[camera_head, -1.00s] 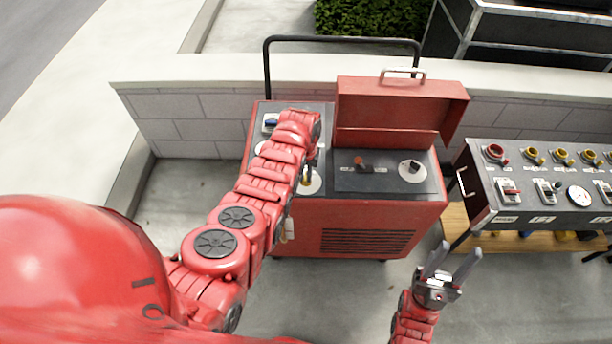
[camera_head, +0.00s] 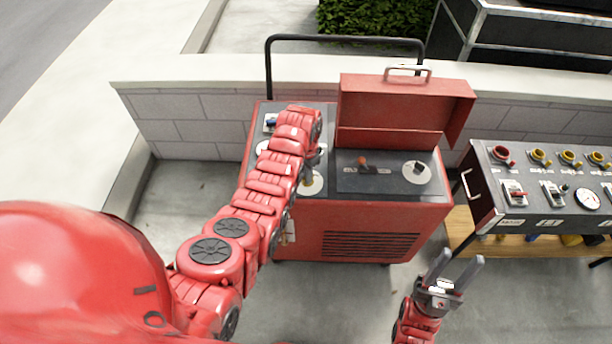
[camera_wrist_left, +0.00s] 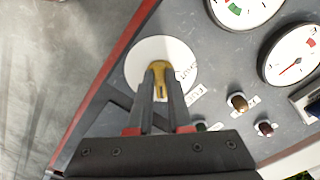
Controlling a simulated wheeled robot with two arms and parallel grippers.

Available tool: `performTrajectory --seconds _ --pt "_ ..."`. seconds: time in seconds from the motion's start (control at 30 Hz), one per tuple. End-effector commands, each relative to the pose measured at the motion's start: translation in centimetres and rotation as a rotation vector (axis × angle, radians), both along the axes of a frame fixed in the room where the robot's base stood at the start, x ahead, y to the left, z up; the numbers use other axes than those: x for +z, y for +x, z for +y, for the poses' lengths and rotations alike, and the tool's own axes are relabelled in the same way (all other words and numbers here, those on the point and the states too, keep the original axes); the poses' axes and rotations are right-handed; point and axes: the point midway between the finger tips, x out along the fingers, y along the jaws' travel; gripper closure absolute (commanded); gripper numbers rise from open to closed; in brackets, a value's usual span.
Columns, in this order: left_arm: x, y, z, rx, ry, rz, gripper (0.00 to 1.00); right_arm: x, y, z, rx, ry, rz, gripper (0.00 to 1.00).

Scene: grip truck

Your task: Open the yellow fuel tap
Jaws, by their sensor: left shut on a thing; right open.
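The yellow fuel tap (camera_wrist_left: 160,66) sits on a round white dial plate (camera_wrist_left: 178,52) on the red machine's dark top panel. Lettering reading "SHUT" shows on the plate, with a "FUEL" label beside it. My left gripper (camera_wrist_left: 160,88) is shut on the tap, one finger on each side, as the left wrist view shows. In the head view the tap is mostly hidden by my left arm, and part of its white plate (camera_head: 313,184) shows. My right gripper (camera_head: 448,272) is open and empty, in front of the machine's right side.
The red machine (camera_head: 368,245) has a raised red lid (camera_head: 395,110) and a lever with a red knob (camera_head: 363,161). Gauges (camera_wrist_left: 290,55) and small knobs (camera_wrist_left: 238,102) lie near the tap. A second control panel (camera_head: 540,190) stands at the right. A low wall runs behind.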

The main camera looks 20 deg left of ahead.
Motion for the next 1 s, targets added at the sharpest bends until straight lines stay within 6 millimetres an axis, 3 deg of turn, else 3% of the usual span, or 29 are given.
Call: performTrajectory --seconds 0.4,0.43,0.6,1.0 --pt "0.13 0.14 0.02 -0.007 0.000 -0.004 1.00 -0.03 0.00 0.00 0.000 0.000 0.000 0.53" --pt "0.13 0.14 0.02 -0.007 0.000 -0.004 0.81 -0.03 0.00 0.00 0.000 0.000 0.000 0.53" --pt "0.09 0.09 0.02 -0.007 0.000 -0.002 0.53 -0.03 0.00 0.00 0.000 0.000 0.000 0.53" --pt "0.48 0.04 0.00 -0.007 0.000 0.000 0.53 -0.19 0.00 0.00 0.000 0.000 0.000 0.53"
